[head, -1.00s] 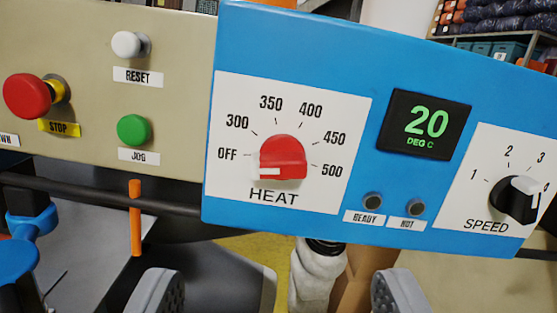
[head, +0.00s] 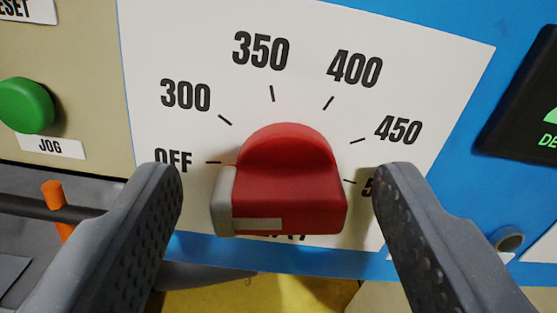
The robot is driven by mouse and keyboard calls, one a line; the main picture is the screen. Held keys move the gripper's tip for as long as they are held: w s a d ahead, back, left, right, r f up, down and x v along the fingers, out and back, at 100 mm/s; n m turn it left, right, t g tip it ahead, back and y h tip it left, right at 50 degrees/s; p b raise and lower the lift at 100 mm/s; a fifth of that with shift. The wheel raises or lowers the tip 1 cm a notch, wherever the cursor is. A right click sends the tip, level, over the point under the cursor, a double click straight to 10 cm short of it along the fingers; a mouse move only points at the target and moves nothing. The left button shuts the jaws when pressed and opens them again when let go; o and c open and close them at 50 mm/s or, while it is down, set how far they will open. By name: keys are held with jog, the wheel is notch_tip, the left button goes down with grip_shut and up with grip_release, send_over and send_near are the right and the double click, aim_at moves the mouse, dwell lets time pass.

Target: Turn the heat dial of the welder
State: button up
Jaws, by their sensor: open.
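The red heat dial (head: 288,180) is large in the middle of the head view, on a white scale plate (head: 310,60) marked OFF, 300, 350, 400, 450 and 500. The dial has a grip bar with a pale end on its left, toward the OFF mark. The 500 mark is partly hidden by my right finger, and the HEAT label is mostly hidden by the dial. My gripper (head: 275,210) is open, with one grey finger on each side of the dial. Gaps show between the dial and both fingers.
The blue welder panel (head: 462,190) surrounds the plate, with part of a dark display (head: 530,125) at right. A green JOG button (head: 26,105) is at left on a beige panel. An orange rod (head: 56,205) and a dark bar are at lower left.

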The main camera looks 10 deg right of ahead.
jog(key=shift+w, duration=0.25)
jog(key=c, duration=1)
jog(key=shift+a, duration=0.1)
